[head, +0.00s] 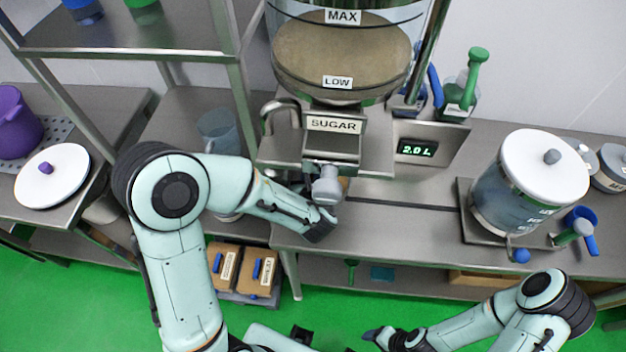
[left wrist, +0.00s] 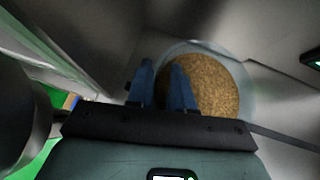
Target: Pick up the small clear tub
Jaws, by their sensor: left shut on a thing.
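The small clear tub (left wrist: 247,82) is round, with brown granules (left wrist: 208,88) inside. It shows in the left wrist view, right of centre, under the dispenser. My left gripper (left wrist: 162,86) is shut on the tub's near left wall, one blue finger on the outer side and one over the inside. In the head view my left gripper (head: 322,226) is at the bench's front edge below the sugar spout, and the tub is hidden there. My right gripper (head: 383,337) is low in front of the bench, its jaw opening unclear.
The sugar dispenser (head: 333,146) with its grey spout (head: 328,186) stands right above my left gripper. A lidded clear container (head: 505,205) stands to the right. The bench between is clear.

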